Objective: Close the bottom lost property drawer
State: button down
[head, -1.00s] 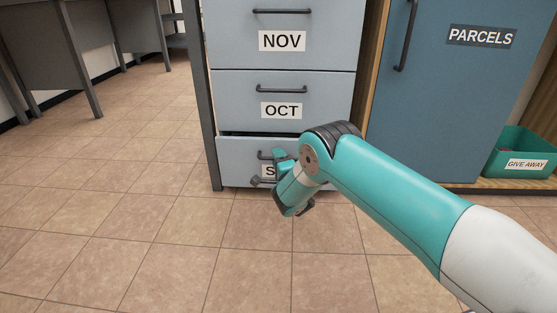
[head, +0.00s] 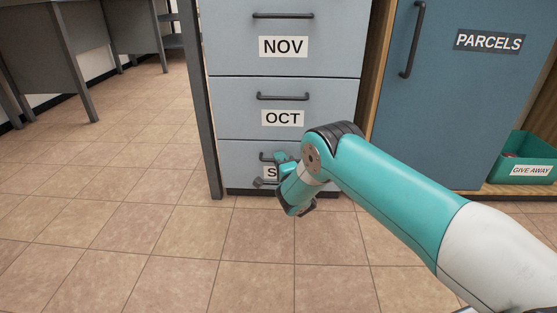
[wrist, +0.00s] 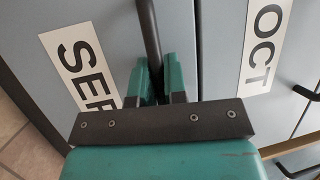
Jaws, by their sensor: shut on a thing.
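The bottom drawer (head: 236,158) of the blue-grey cabinet carries a label starting with S, partly hidden by my arm in the head view. In the wrist view the label (wrist: 80,72) reads SEP. The drawer's front looks level with the drawers above, with no dark gap over it. My gripper (head: 273,172) is at the drawer's front. In the wrist view my gripper (wrist: 160,82) has its two teal fingers on either side of the dark bar handle (wrist: 150,40), shut on it. Part of the handle (head: 265,155) shows left of my gripper in the head view.
The OCT drawer (head: 230,100) and NOV drawer (head: 230,30) above are shut. A blue PARCELS door (head: 430,120) stands to the right, with a green GIVE AWAY bin (head: 525,155) beside it. Open tiled floor (head: 130,200) lies to the left and in front.

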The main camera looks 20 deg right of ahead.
jog(key=c, duration=1.2)
grip_release()
jog(key=shift+w+d, duration=0.1)
jog(key=shift+p+v, duration=8.7)
jog(key=shift+p, duration=2.05)
